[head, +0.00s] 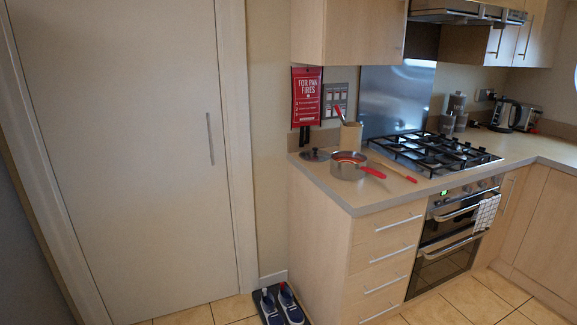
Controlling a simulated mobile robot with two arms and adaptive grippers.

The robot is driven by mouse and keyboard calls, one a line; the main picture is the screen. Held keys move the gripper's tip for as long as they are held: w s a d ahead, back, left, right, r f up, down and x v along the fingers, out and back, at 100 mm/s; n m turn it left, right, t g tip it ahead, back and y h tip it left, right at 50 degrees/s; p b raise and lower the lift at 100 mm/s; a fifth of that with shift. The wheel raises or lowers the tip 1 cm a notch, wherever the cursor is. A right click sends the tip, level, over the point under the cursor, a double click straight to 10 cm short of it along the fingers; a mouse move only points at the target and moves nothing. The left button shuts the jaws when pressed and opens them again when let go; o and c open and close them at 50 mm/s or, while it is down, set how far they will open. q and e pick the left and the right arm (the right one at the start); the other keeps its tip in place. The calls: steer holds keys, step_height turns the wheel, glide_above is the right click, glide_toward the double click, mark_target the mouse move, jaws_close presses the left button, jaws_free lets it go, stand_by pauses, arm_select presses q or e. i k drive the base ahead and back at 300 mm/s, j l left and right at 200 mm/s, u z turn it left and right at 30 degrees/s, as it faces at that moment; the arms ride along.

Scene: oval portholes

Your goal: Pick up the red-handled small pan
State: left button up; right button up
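The small pan (346,170) is a steel saucepan with a red handle (372,172) that points to the right. It stands upright on the counter (335,190) near its front left part, left of the hob. Some red shows at the pan's rim or inside, too small to make out. Neither of my grippers shows in the head view.
A dark lid (315,154) lies left of the pan. A utensil pot (351,135) stands behind it, and a red-tipped utensil (398,173) lies to its right. A gas hob (432,151) is farther right. Blue shoes (281,305) stand on the floor by the drawers (385,265).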

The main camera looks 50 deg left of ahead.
mark_target(350, 165)
steer(key=u, duration=1.15)
steer(key=i+l+u, duration=0.1)
steer(key=i+l, duration=0.25)
steer(key=i, duration=0.1)
